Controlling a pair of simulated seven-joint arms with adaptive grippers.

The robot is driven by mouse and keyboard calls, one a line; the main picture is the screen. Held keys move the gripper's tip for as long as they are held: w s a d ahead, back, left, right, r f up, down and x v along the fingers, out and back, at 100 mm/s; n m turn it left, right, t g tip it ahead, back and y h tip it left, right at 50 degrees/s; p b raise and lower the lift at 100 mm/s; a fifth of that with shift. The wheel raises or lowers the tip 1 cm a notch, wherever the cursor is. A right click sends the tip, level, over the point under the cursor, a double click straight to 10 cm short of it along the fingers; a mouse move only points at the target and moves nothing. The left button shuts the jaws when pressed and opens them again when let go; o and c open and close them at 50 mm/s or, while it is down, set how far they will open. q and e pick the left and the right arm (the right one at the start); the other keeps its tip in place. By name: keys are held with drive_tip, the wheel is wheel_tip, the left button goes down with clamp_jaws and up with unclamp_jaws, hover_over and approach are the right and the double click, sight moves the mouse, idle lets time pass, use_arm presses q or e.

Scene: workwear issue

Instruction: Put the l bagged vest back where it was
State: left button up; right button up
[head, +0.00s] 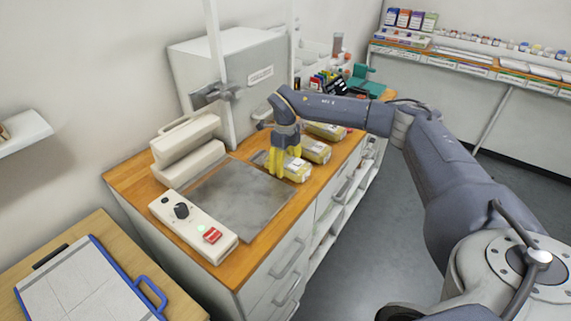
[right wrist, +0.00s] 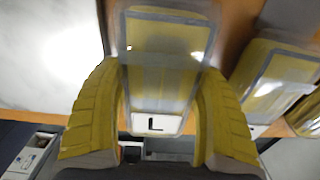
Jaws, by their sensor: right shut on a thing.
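The l bagged vest (head: 298,172) is a clear bag of yellow fabric with a grey band, lying at the near end of a row of bagged vests on the wooden counter, beside the grey plate. In the right wrist view the bag (right wrist: 163,62) shows its white "L" label. My right gripper (head: 279,165) has yellow fingers pointing down and is shut on this bag, one finger on each side. The fingers hide part of the bag in the head view. Whether the bag touches the counter I cannot tell. My left gripper is not in view.
Two more bagged vests (head: 316,150) (head: 326,131) lie behind it, close by. A grey metal plate (head: 238,200) lies to the left, with a control box (head: 193,226) in front. A large grey cabinet (head: 238,85) stands behind.

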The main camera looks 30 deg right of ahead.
sight(286, 159)
drive_tip(key=shift+f, duration=0.15)
drive_tip(key=o, duration=1.3)
wheel_tip(286, 159, up, 12)
drive_tip(key=shift+r, duration=0.15)
